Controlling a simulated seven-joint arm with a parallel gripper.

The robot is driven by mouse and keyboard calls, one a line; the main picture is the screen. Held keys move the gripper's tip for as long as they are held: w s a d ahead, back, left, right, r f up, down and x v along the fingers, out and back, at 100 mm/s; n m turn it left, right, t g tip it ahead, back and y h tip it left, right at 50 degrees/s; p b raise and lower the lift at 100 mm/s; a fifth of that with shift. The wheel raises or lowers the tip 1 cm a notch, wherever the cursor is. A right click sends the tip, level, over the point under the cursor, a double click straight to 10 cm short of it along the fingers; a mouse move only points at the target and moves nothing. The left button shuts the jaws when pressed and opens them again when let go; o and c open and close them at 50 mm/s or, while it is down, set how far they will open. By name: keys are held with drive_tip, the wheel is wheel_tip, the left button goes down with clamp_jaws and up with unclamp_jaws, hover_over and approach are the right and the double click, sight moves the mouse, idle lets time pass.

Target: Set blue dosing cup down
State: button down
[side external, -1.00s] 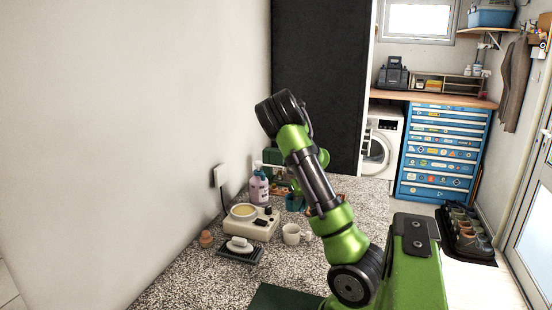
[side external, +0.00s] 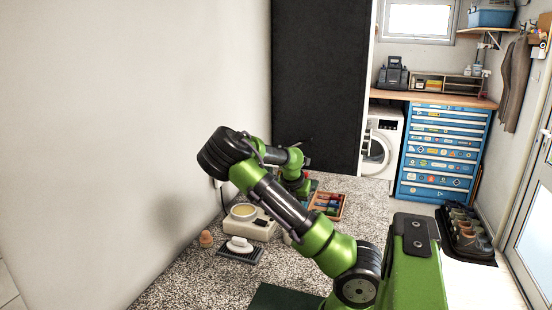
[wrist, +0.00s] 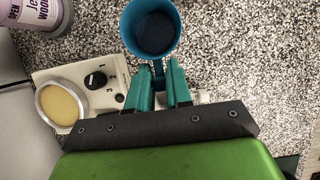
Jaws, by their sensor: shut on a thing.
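The blue dosing cup (wrist: 151,27) is at the top middle of the wrist view, its open mouth facing the camera and its inside dark. My gripper (wrist: 161,80) is shut on the cup's handle, with its teal fingers on either side. The cup appears to be above the speckled countertop (wrist: 235,60); I cannot tell the gap. In the side external view my arm hides the cup, and the fingers cannot be made out.
A cream device with a dial (wrist: 95,80) and a pot of yellow stuff (wrist: 60,106) sits left of the gripper. A purple-labelled bottle (wrist: 38,12) stands beyond it. A black rack with a white item (side external: 240,246), a terracotta piece (side external: 206,238) and a box of coloured items (side external: 328,203) are on the counter.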

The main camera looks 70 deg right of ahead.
drive_tip(key=shift+f, duration=2.85)
drive_tip(key=shift+f, duration=0.1)
drive_tip(key=c, duration=1)
unclamp_jaws()
drive_tip(key=shift+c, duration=0.2)
